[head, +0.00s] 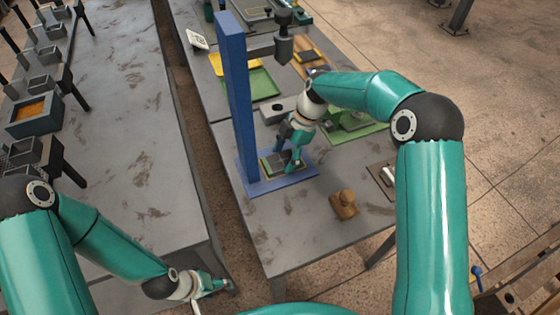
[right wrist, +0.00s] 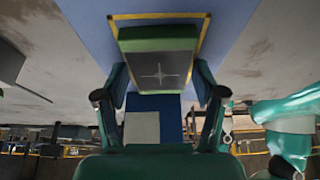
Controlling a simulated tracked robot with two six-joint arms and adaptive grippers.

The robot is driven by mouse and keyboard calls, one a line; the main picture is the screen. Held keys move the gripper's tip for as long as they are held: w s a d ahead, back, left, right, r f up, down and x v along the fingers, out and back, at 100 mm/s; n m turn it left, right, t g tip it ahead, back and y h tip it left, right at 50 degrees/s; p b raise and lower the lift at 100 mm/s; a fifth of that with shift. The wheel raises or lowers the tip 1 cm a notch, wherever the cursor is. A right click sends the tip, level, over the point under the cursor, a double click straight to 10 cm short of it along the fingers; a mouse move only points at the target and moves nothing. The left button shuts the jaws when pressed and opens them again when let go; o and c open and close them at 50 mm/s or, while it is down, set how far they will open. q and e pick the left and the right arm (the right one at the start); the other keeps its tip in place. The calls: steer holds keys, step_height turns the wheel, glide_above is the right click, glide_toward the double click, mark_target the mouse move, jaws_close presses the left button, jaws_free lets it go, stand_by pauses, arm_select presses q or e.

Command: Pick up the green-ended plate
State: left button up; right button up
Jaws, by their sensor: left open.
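The green-ended plate (right wrist: 160,68) is a grey block with a cross mark and green ends in the right wrist view. In the head view the plate (head: 284,160) lies on the blue stand's base (head: 250,187), partly covered by my right gripper (head: 296,164). In the right wrist view the right gripper (right wrist: 160,84) has one finger at each side of the plate; I cannot tell whether they press on it. My left gripper (head: 226,286) is open and empty, low near the table's front left corner, away from the plate.
The tall blue post (head: 234,85) rises just left of the plate. A brown lump (head: 343,204) lies on the table to the right. Green (head: 262,84) and yellow (head: 218,63) trays lie behind.

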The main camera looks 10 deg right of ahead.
jaws_close()
steer(key=shift+r, duration=0.1)
steer(key=shift+w, duration=0.1)
